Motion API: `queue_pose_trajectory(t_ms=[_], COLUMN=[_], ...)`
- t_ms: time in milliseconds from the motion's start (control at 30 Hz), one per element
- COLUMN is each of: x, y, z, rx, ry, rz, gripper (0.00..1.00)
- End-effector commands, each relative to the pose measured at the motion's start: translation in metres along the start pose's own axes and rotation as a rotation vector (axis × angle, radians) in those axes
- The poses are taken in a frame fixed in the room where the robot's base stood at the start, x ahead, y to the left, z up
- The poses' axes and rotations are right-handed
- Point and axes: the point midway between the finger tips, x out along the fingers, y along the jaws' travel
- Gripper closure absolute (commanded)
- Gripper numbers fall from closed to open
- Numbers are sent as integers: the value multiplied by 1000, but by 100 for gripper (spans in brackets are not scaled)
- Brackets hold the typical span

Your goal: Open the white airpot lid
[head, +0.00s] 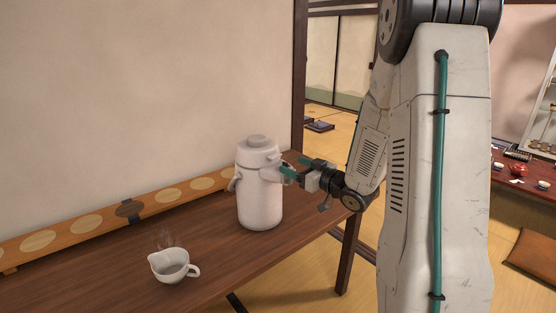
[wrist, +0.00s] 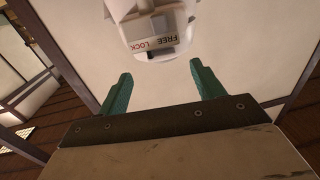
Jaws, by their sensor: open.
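The white airpot (head: 259,195) stands upright on the brown wooden table. Its round lid (head: 258,142) sits flat on top and looks closed. My gripper (head: 286,167), with green fingers, is at the airpot's upper right side, near the spout and just below lid height. In the wrist view my gripper (wrist: 160,88) is open, with nothing between its two green fingers. The front of the airpot (wrist: 158,32), with a FREE/LOCK label, is beyond the fingertips at the top of that view. I cannot tell whether a finger touches the airpot.
A steaming white cup (head: 172,268) stands on the table (head: 110,272), left of the airpot. A long wooden board with pale ovals (head: 85,224) lies along the wall behind. A low red table (head: 525,178) with dishes is at far right.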

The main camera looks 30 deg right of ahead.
Motion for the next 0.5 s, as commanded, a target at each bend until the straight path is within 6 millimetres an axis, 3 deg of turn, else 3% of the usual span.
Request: queue_pose_trajectory(t_ms=[167, 500], x=[14, 66], y=[-2, -2], z=[0, -1], rx=[5, 4], ry=[15, 14], rz=[-11, -10], gripper=[33, 33])
